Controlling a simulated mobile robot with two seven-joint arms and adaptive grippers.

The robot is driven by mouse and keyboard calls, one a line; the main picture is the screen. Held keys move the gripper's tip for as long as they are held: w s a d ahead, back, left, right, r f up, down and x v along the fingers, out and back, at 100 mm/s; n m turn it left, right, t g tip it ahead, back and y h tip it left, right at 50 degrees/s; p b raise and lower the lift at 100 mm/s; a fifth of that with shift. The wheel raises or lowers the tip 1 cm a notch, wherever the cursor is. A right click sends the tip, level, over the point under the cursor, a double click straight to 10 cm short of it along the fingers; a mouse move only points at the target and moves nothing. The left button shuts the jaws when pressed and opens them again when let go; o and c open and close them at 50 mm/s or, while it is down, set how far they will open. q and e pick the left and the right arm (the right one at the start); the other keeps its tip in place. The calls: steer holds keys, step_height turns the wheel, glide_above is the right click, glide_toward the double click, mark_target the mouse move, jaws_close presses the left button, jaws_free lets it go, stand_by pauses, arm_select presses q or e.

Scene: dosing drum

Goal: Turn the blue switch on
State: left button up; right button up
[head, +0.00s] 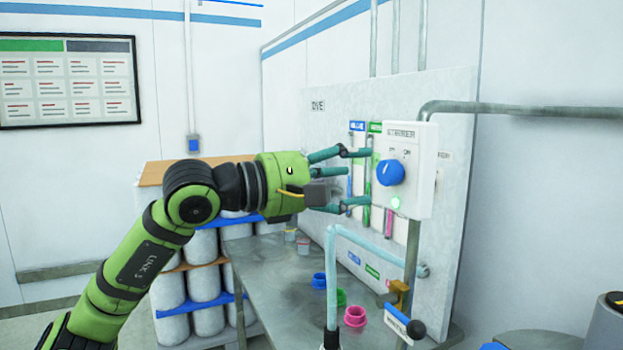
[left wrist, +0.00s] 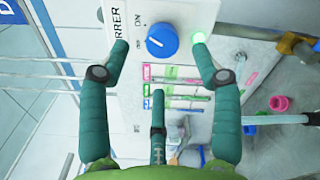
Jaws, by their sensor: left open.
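The blue switch is a round blue knob (head: 391,172) on a white box (head: 422,200) labelled like "STIRRER", fixed to the wall panel. It also shows in the left wrist view (left wrist: 162,41), with a pale mark on its face. A green light (head: 395,203) glows on the box below the knob. My left gripper (head: 362,178) is open and empty, its fingers pointing at the box. In the left wrist view the fingers (left wrist: 160,55) spread around the knob's position, with no clear contact. The knob's exact setting cannot be told. My right gripper is not in view.
Coloured tubes and labels line the grey panel (head: 300,115) behind the fingers. A metal table (head: 270,290) below holds blue, green and pink cups (head: 355,317). A pale bent pipe (head: 333,270) rises in front. Shelves of white containers (head: 205,265) stand left.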

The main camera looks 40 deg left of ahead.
arm_select(q)
steer(key=v, duration=0.6)
steer(key=shift+s, duration=0.1)
stand_by(0.4)
